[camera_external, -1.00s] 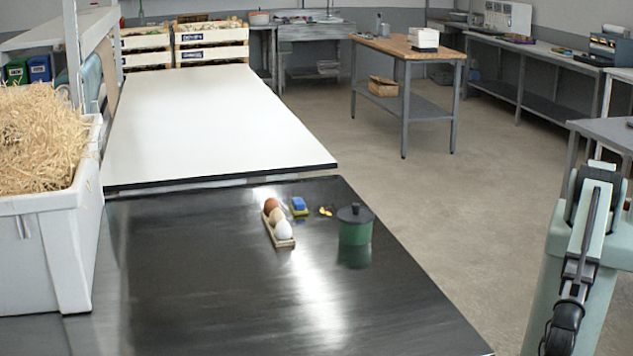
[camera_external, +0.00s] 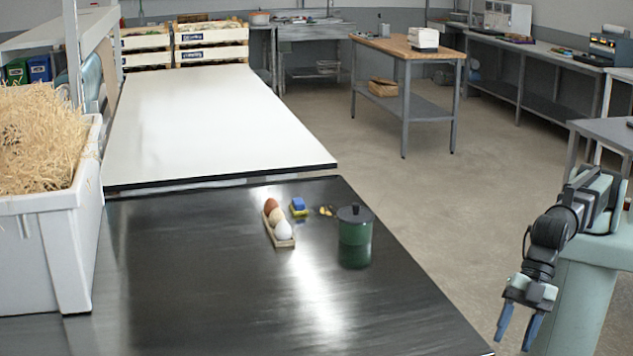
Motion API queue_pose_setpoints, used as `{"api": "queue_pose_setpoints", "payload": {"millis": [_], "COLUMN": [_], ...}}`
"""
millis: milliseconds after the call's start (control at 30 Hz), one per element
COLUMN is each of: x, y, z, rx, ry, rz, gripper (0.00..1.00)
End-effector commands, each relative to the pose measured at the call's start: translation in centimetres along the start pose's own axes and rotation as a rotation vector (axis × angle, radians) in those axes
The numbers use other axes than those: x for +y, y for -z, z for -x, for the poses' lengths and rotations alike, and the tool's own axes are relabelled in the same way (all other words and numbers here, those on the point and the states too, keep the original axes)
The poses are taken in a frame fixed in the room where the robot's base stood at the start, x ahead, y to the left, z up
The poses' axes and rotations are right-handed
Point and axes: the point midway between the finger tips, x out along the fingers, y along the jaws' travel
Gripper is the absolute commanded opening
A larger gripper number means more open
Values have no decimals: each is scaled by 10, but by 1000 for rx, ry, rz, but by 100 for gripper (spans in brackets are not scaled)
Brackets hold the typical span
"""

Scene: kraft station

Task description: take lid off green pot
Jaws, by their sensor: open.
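The green pot (camera_external: 355,233) stands upright near the right edge of the black table. Its dark lid (camera_external: 355,213), with a small knob on top, sits on the pot. My gripper (camera_external: 515,334) is at the lower right, beyond the table's right edge, with its blue fingers pointing down. The fingers are apart with nothing between them. The gripper is well away from the pot, to its right and nearer the camera.
A wooden holder with several eggs (camera_external: 279,226), a blue and yellow block (camera_external: 299,207) and small yellow bits (camera_external: 326,211) lie left of the pot. A white bin of straw (camera_external: 45,245) stands at the left. The black table's front (camera_external: 230,310) is clear.

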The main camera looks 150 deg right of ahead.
Motion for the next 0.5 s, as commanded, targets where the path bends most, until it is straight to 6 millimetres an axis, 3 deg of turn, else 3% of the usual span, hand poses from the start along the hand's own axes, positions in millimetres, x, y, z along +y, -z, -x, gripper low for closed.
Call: {"api": "queue_pose_setpoints", "payload": {"millis": [33,100,500], "x": [32,66,238], "y": [-1,-7,-88], "z": [13,28,120], "rx": [-11,-34,-189], "ry": [-24,-49,-191], "rz": [-48,-114,-528], "gripper": [50,50,50]}}
